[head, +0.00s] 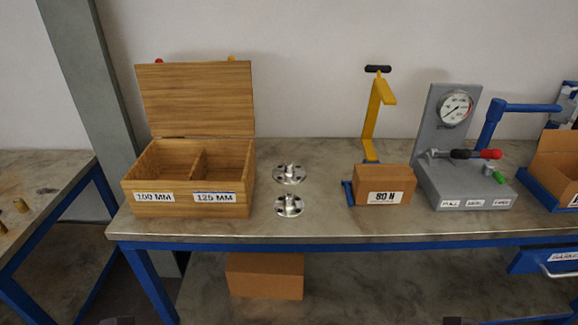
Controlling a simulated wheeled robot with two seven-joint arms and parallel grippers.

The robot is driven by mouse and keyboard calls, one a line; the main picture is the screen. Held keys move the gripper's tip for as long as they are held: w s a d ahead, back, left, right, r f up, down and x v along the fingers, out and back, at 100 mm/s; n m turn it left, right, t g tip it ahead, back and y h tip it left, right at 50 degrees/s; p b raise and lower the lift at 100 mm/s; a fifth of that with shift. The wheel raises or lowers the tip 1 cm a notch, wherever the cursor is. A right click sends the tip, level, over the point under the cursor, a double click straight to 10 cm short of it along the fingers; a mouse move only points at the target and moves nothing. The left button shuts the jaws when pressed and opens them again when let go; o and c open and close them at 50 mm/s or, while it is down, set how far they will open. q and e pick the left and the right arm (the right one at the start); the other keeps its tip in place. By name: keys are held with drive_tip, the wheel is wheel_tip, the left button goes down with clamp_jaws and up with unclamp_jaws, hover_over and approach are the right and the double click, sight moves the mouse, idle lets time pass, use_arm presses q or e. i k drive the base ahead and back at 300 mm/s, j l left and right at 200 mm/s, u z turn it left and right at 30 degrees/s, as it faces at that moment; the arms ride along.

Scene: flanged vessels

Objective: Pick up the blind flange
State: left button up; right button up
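Two shiny metal flanges lie on the bench to the right of the wooden box. The rear flange (289,174) is a round disc with a raised stub in the middle. The front flange (289,206) is a similar disc with a stub, nearer the bench's front edge. They are apart from each other, and I cannot tell from this view which is the blind flange. Only small dark tips of my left gripper (117,321) and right gripper (453,321) show at the bottom edge, far from both flanges. Their opening is cut off by the frame.
An open two-compartment wooden box (150,211) is labelled 100 MM and 125 MM. Right of the flanges stand a cardboard box (371,178), a yellow stand (376,115) and a grey gauge fixture (437,117). The bench (235,228) is clear around the flanges.

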sight(288, 172)
drive_tip(key=i+j+u, duration=0.2)
drive_tip(key=i+u, duration=0.75)
drive_tip(key=i+l, duration=0.05)
drive_tip(key=i, duration=0.05)
